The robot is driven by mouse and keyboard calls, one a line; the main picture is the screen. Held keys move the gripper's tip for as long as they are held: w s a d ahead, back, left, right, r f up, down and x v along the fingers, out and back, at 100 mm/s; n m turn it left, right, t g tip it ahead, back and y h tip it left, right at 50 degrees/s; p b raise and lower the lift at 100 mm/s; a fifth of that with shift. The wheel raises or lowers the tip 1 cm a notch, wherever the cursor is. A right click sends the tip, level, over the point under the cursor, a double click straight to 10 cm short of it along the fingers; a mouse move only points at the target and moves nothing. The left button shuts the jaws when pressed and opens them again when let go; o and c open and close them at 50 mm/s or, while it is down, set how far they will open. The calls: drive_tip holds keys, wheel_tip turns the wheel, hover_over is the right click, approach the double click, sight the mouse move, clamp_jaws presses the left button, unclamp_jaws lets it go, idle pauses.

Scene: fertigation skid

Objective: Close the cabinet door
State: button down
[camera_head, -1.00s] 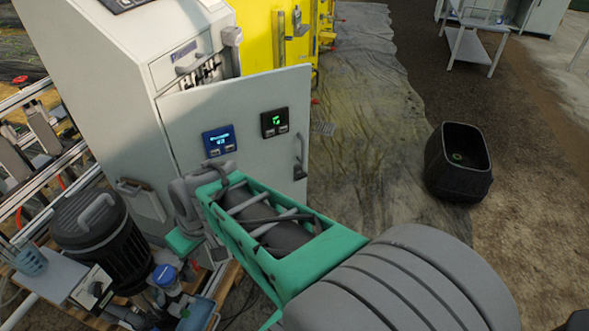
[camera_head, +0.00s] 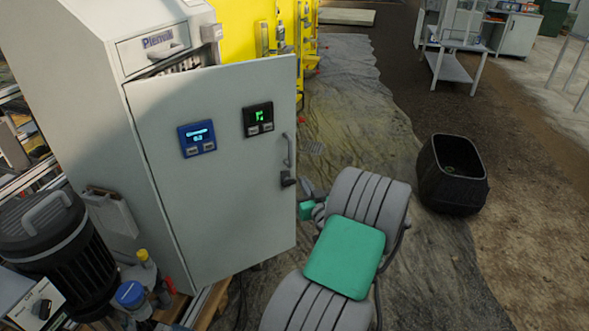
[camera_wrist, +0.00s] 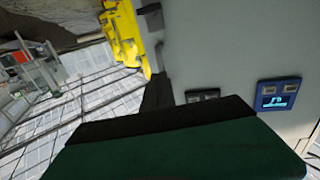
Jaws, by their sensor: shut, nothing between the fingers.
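The cabinet door (camera_head: 220,190) is a light grey panel with a blue display, a black display with green digits and a handle (camera_head: 288,150) near its right edge. It stands ajar: a dark gap shows above it, between it and the cabinet (camera_head: 75,85). In the head view the end of my arm is beside the door's right edge, low down and partly hidden. In the wrist view my gripper (camera_wrist: 180,120) fills the bottom as a dark green and black block, shut and empty, with the door's grey face and displays behind it. I cannot tell whether it touches the door.
A black motor-like drum (camera_head: 60,250) and blue-capped bottle (camera_head: 132,295) stand left of the door. A yellow cabinet (camera_head: 240,30) is behind. A black bin (camera_head: 453,172) stands on the ground to the right.

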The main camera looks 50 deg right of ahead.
sight(291, 162)
drive_tip(key=x, duration=0.9)
drive_tip(key=shift+w+d, duration=0.1)
drive_tip(key=shift+w, duration=0.1)
drive_tip(key=shift+w, duration=0.15)
